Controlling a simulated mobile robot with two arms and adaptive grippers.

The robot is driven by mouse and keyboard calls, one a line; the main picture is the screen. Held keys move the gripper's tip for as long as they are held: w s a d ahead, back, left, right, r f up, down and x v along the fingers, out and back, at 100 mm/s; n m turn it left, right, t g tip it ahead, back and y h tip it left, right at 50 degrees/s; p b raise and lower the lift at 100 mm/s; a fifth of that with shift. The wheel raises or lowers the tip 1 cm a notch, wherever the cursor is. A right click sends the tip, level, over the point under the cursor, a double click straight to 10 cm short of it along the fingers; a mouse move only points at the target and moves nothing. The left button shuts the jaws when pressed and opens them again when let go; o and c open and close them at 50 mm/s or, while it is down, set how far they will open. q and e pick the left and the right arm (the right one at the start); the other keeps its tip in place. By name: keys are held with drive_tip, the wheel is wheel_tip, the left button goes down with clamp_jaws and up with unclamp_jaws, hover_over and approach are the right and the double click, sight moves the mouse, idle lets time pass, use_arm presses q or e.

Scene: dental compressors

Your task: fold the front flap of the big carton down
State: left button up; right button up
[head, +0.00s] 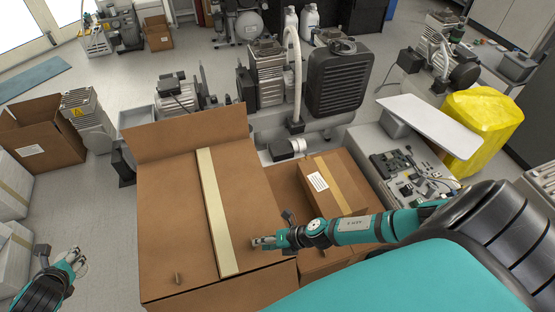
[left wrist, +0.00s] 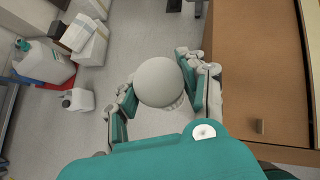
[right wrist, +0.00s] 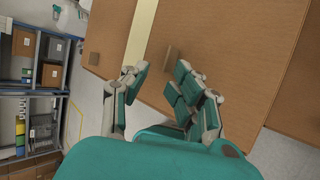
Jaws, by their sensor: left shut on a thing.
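The big carton (head: 165,215) stands in the middle of the head view. Its top is covered by flat brown panels with a cream strip (head: 217,215) down the middle. Its back flap (head: 187,132) stands up. I cannot make out a separate front flap; the top looks flat up to the front edge. A small brown tab (head: 178,278) sits near that edge. My right gripper (head: 262,241) is open and empty above the carton's front right part; its fingers are apart in the right wrist view (right wrist: 155,85). My left gripper (head: 76,259) is left of the carton, shut on a pale ball (left wrist: 158,82).
A smaller taped carton (head: 335,185) stands close on the right. An open carton (head: 40,135) and white boxes (head: 10,195) are at the left. Compressors (head: 268,75) and a dark unit (head: 340,78) stand behind. Bare floor (head: 95,210) lies left of the big carton.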

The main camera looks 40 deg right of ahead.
drive_tip(key=v, duration=0.7)
drive_tip(key=shift+d+f, duration=0.15)
drive_tip(key=shift+d, duration=0.1)
drive_tip(key=shift+w, duration=0.2)
